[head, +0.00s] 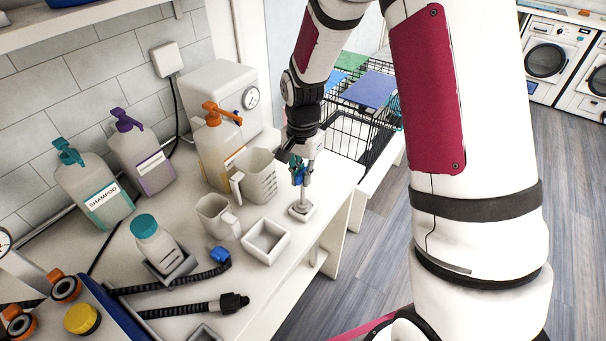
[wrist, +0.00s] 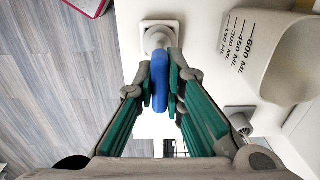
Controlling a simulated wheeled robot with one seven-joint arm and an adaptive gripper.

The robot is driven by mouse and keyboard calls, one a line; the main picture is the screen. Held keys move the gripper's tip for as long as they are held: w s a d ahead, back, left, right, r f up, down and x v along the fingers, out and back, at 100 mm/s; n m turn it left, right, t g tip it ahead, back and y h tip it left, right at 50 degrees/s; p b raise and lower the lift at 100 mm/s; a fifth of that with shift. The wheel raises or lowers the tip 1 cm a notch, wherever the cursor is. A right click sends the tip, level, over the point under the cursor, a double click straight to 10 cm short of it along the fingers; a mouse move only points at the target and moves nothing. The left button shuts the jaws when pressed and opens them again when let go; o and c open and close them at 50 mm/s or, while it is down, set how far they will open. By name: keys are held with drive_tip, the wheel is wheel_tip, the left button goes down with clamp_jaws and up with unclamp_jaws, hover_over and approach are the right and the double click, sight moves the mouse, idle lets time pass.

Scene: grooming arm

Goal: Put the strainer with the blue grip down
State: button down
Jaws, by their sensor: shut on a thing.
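My gripper (head: 299,166) points down over the right end of the white counter. In the wrist view, its green-padded fingers (wrist: 161,92) are shut on the strainer's blue grip (wrist: 161,76), one on each side. The blue also shows in the head view (head: 299,176). The strainer's pale grey lower end (wrist: 157,39) hangs below the grip, over a small square white dish (wrist: 145,25). In the head view that small dish (head: 304,218) is right under it. I cannot tell whether the strainer's end touches the dish. The strainer looks about upright.
A large measuring jug (head: 262,178) stands close left of my gripper, with a smaller jug (head: 217,217) and an open white square box (head: 265,241) nearby. Pump bottles (head: 92,190) line the wall. A wire cart (head: 365,105) stands beyond the counter's right edge.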

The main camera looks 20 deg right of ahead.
drive_tip(key=shift+f, duration=0.2)
drive_tip(key=c, duration=1.7)
unclamp_jaws()
drive_tip(key=shift+o, duration=0.2)
drive_tip(key=shift+r, duration=0.1)
wheel_tip(320, 180, up, 12)
drive_tip(key=b, duration=0.2)
drive_tip(key=s+r+n+t, duration=0.2)
drive_tip(key=s+r+n, duration=0.3)
drive_tip(key=s, duration=0.6)
drive_tip(key=s+r+n+t, duration=0.3)
drive_tip(key=s+r+n, duration=0.2)
drive_tip(key=s+r, duration=0.3)
drive_tip(key=s, duration=0.2)
drive_tip(key=shift+s+r+n+t, duration=0.2)
drive_tip(key=shift+s+n+t, duration=0.1)
drive_tip(key=shift+s+n, duration=0.1)
